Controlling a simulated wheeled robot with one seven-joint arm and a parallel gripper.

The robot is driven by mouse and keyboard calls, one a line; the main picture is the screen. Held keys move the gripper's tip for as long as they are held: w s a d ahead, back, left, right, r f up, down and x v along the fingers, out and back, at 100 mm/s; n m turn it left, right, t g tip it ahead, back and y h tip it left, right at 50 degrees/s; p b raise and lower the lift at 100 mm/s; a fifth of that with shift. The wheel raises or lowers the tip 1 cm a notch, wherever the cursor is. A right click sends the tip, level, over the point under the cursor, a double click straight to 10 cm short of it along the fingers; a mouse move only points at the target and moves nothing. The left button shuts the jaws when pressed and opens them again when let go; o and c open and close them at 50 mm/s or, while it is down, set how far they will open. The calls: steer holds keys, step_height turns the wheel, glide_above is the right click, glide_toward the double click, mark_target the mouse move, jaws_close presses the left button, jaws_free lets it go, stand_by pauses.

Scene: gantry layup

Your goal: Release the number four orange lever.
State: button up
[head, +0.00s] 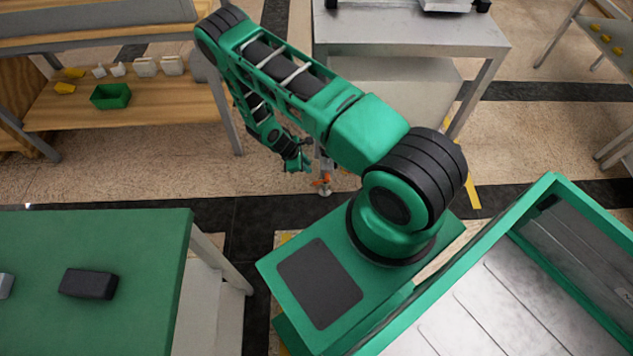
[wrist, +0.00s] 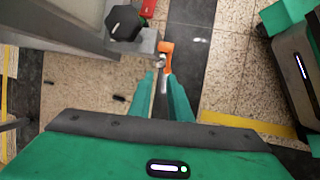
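An orange lever (head: 321,183) stands low near the floor in the head view, by a small metal fitting, just beyond my gripper (head: 299,164). In the wrist view the orange lever (wrist: 166,48) is upright just ahead of the two green fingertips. My gripper (wrist: 164,77) is open, with a gap between its fingers and nothing held. The lever's lower end shows close to or between the tips; I cannot tell whether they touch it. No number can be read on the lever.
A black knob (wrist: 124,22) and a red part (wrist: 148,8) sit beside the lever, near a grey metal frame (wrist: 70,30). A grey table (head: 420,35) stands behind. A green-topped table (head: 120,235) is at left, with a black block (head: 88,284) on it.

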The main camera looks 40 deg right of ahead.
mark_target(317, 183)
steer(key=shift+n, duration=0.5)
steer(key=x, duration=0.4)
steer(key=s+a+x, duration=0.1)
steer(key=x, duration=0.9)
steer(key=shift+s+a+f, duration=0.25)
steer(key=shift+a+f, duration=0.1)
steer(key=shift+f, duration=0.1)
steer(key=shift+c, duration=0.5)
steer(key=shift+w, duration=0.1)
jaws_close()
